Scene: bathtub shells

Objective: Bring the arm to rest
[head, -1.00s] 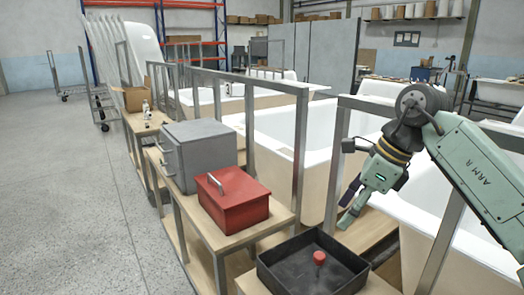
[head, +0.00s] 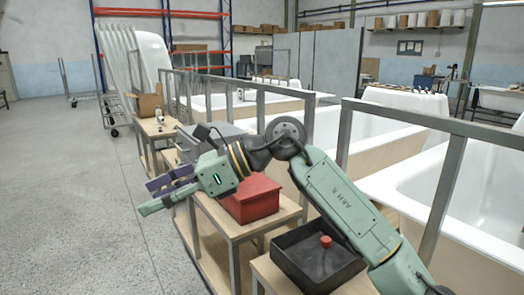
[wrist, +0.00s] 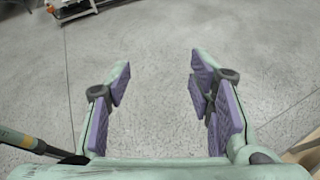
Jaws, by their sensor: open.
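My gripper (head: 160,198) is at the left end of my arm in the head view, held out over the grey floor, left of the wooden stands. It is open. In the wrist view its two purple-padded fingers (wrist: 160,95) are spread apart with only bare floor between them. My arm crosses in front of the red box (head: 252,200) and the grey cabinet, hiding parts of both.
A black tray (head: 290,262) with a red knob (head: 326,241) stands beside my arm on a wooden stand. White bathtub shells (head: 470,185) and metal frames (head: 345,135) fill the right. The grey floor (head: 70,220) at left is clear.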

